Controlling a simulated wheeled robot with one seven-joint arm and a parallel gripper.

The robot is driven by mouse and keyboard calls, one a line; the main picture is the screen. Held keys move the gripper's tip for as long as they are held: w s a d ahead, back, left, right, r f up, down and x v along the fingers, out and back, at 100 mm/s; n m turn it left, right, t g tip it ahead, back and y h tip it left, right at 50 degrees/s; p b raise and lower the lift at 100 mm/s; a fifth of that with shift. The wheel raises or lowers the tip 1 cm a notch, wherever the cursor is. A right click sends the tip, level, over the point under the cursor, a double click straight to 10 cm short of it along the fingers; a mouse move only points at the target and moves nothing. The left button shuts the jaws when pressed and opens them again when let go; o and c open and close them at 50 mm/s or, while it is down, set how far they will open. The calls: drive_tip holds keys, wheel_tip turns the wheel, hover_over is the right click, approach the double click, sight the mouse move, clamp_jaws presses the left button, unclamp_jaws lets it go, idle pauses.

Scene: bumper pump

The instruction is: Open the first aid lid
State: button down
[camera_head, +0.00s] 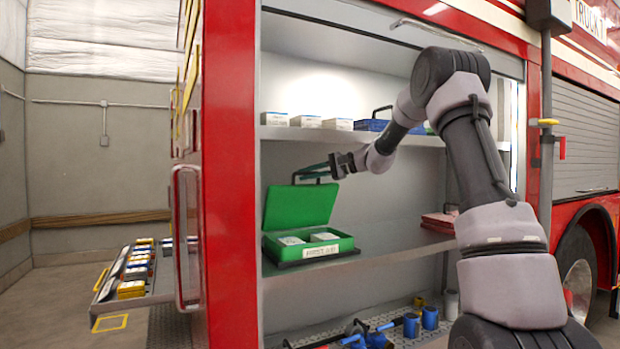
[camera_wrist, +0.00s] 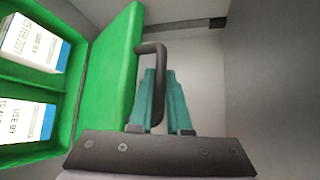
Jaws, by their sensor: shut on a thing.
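The green first aid box (camera_head: 309,248) sits on the middle shelf of the truck compartment, with a "FIRST AID" label on its front. Its green lid (camera_head: 300,205) stands raised and tilted back, so the inside shows. In the wrist view the lid (camera_wrist: 118,75) runs up beside my gripper, and the open box (camera_wrist: 75,90) is at the left. The dark lid handle (camera_wrist: 152,60) loops from the lid edge to the teal fingers. My gripper (camera_head: 318,171) is at the lid's upper edge. My gripper in the wrist view (camera_wrist: 163,95) is shut on the handle.
White packs (camera_wrist: 30,45) lie inside the box. Small boxes (camera_head: 306,121) and a blue case (camera_head: 371,125) stand on the upper shelf (camera_head: 290,133). Red items (camera_head: 440,221) lie right of the box. Blue fittings (camera_head: 410,325) are below.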

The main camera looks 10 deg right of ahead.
drive_tip(key=shift+w, duration=0.1)
idle(0.3)
drive_tip(key=c, duration=0.9)
unclamp_jaws()
drive_tip(key=shift+o, duration=0.2)
drive_tip(key=v, duration=1)
drive_tip(key=shift+d+r, duration=0.15)
drive_tip(key=shift+d, duration=0.2)
